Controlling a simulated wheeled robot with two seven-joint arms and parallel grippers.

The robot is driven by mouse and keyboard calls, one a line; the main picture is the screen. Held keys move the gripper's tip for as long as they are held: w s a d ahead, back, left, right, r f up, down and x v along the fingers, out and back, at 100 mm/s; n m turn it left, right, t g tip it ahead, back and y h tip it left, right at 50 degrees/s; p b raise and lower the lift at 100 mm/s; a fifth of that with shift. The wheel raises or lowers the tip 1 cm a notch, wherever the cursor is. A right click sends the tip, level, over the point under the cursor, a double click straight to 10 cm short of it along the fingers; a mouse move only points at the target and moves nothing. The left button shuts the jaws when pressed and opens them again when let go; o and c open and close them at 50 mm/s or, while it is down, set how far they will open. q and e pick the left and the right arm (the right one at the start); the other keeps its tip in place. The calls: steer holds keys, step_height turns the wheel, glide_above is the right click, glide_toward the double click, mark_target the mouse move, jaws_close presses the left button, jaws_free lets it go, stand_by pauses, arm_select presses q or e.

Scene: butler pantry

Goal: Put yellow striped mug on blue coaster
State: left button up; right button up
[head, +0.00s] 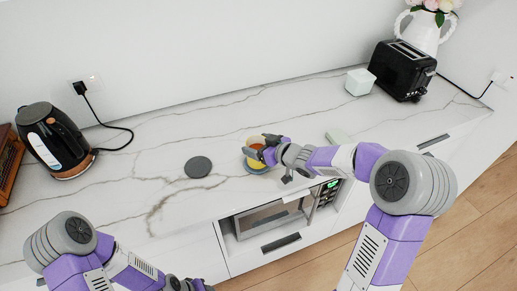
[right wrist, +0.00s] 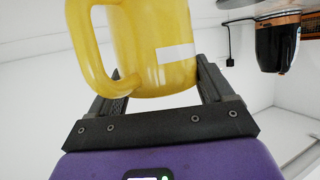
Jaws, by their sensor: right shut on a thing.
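The yellow striped mug (head: 254,143) is near the front edge of the counter, partly hidden by my right gripper (head: 263,148). In the right wrist view the mug (right wrist: 155,45) is yellow with a white stripe, its handle on the left. The right gripper (right wrist: 158,95) is shut on its body, one finger on each side. The blue coaster (head: 258,169) shows as a blue rim under the mug in the head view. I cannot tell whether the mug touches it. My left gripper (head: 187,286) is at the bottom edge, partly cut off.
A dark grey round coaster (head: 198,167) lies left of the mug. A microwave (head: 275,216) sits below the counter.

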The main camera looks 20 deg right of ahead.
steer(key=shift+r, duration=0.1)
steer(key=o, duration=1.8)
steer(key=shift+f, duration=0.2)
steer(key=shift+r, duration=0.2)
steer(key=p+v, duration=0.4)
steer(key=v, duration=0.8)
steer(key=shift+f, duration=0.1)
